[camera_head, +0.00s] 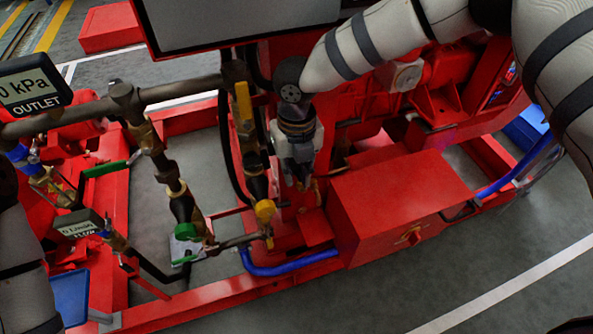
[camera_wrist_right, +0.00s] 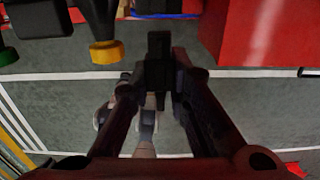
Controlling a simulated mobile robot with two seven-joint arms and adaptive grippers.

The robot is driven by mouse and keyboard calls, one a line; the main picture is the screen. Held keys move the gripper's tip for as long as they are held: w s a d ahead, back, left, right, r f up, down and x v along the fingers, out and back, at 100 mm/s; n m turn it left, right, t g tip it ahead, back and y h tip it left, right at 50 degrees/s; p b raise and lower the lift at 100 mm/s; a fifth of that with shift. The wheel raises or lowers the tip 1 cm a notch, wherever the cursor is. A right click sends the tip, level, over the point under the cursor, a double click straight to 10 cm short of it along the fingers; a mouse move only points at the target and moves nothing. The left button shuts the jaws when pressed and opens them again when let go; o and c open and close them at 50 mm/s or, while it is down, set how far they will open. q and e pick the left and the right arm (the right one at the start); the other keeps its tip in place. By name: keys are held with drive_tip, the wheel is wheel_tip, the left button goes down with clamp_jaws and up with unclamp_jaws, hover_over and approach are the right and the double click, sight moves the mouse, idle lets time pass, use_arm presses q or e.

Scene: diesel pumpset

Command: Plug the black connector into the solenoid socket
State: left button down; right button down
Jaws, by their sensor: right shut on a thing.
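My right gripper (camera_head: 300,178) hangs down in the middle of the head view, in front of the red pumpset frame. In the right wrist view its two fingers (camera_wrist_right: 158,84) are closed on a dark block, the black connector (camera_wrist_right: 158,46), which sticks out past the fingertips. In the head view the connector is hidden or too small to make out. I cannot pick out the solenoid socket in either view. My left arm shows only at the lower left edge of the head view; its gripper is out of the frame.
A red box (camera_head: 400,205) stands right of my right gripper. Pipes with a yellow valve handle (camera_head: 244,103) and a yellow knob (camera_head: 265,210) stand close on its left. A blue hose (camera_head: 290,266) runs low in front. Open grey floor (camera_head: 500,240) lies at the right.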

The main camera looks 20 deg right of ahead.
use_arm(q)
drive_tip(key=shift+w+r, duration=0.1)
use_arm(e)
drive_tip(key=shift+r, duration=0.1)
use_arm(q)
drive_tip(key=shift+s+f, duration=0.3)
use_arm(e)
drive_tip(key=shift+w, duration=0.4)
